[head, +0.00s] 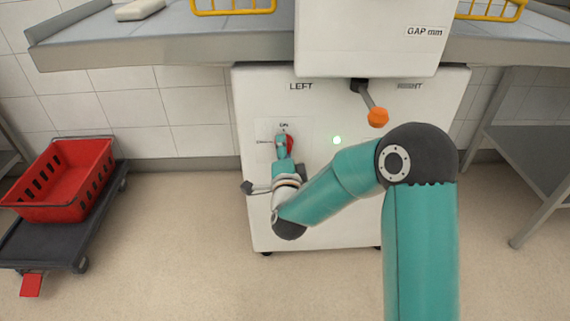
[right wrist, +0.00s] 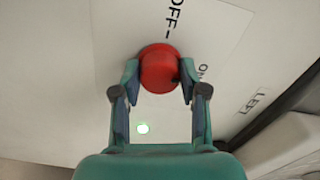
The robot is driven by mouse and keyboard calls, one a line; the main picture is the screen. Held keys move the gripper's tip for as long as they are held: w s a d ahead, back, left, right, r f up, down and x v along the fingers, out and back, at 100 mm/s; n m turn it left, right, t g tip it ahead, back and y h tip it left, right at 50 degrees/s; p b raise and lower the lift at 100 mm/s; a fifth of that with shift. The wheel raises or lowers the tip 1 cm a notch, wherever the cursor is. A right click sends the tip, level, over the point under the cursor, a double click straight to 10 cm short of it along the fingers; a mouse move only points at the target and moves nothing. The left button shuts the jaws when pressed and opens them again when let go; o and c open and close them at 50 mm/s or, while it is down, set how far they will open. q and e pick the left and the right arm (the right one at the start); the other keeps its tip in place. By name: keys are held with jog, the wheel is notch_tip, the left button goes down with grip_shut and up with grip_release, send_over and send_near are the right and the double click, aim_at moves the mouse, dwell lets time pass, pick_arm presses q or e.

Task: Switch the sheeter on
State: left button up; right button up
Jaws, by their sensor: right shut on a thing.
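The sheeter (head: 350,215) is a white cabinet with conveyor wings, seen in the head view. Its red rotary switch (head: 290,142) sits on a label plate at the left of the front panel. The red knob (right wrist: 159,68) is clear in the right wrist view, with OFF and ON printed near it. My right gripper (right wrist: 160,76) is shut on the knob, one finger on each side. A small lamp (head: 337,140) beside the switch glows green. The knob's exact pointing is hard to tell. My left gripper is not in view.
An orange-knobbed lever (head: 377,117) hangs under the GAP mm housing (head: 372,40), above my right arm. A red crate (head: 62,180) stands on a dark trolley (head: 75,222) at the left. A metal table frame (head: 535,175) stands at the right. Floor in front is clear.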

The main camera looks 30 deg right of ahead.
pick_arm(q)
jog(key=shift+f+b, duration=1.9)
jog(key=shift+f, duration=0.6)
pick_arm(e)
jog(key=shift+s+d+f+m, duration=0.1)
jog(key=shift+d+m, duration=0.05)
jog(key=shift+m, duration=0.7)
jog(key=shift+d+m, duration=0.1)
jog(key=shift+m, duration=0.75)
jog(key=o, duration=1.2)
jog(key=shift+c, duration=0.2)
jog(key=shift+a, duration=0.1)
jog(key=v, duration=1.2)
